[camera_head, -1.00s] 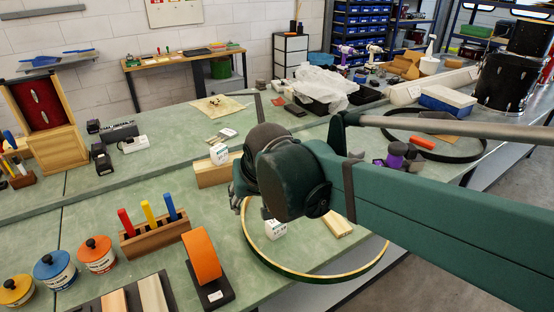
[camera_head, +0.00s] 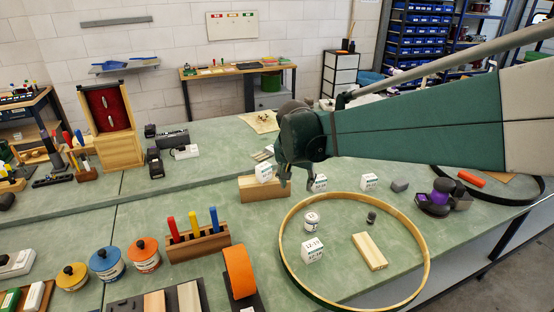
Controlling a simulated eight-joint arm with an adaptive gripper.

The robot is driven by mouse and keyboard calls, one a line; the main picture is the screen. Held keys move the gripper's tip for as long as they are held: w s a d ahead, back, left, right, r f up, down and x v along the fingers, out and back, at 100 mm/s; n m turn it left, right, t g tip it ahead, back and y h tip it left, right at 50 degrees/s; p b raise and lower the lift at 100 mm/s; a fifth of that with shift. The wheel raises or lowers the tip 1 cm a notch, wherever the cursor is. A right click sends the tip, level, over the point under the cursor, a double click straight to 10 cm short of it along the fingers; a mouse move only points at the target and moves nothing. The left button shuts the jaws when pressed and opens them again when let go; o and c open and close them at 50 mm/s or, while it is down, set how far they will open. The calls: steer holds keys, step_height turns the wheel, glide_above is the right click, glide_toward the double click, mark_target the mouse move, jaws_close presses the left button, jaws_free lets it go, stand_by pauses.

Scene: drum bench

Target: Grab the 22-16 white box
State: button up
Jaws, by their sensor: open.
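Several small white boxes stand on the green bench. One white box (camera_head: 264,173) sits at the wooden block, just left of my gripper (camera_head: 296,178). A second white box (camera_head: 320,184) is close on the right of the fingers, and a third white box (camera_head: 369,182) is farther right. A fourth white box (camera_head: 313,252) stands inside the drum hoop; its label looks like 12-10. The other labels are too small to read, so I cannot tell which is 22-16. My gripper is open and points down, with its fingers partly hidden by its dark body.
A tool rack (camera_head: 198,243), an orange tape roll (camera_head: 239,272) and lidded pots stand left. A purple-and-black item (camera_head: 440,197) is right.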

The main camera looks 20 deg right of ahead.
steer(key=w+d+f+m+g+h+p, duration=0.1)
steer(key=w+d+f+m+g+p, duration=0.2)
steer(key=w+d, duration=0.65)
steer(key=m+p, duration=0.6)
glide_above(318, 178)
steer(key=a, duration=0.2)
steer(key=shift+g+h, duration=0.4)
steer(key=f, duration=0.9)
steer(key=shift+w+f, duration=0.2)
steer(key=shift+f, duration=0.15)
steer(key=shift+x, duration=1.25)
steer(key=shift+f, duration=0.1)
steer(key=shift+b+x, duration=0.45)
steer(key=shift+x, duration=2.1)
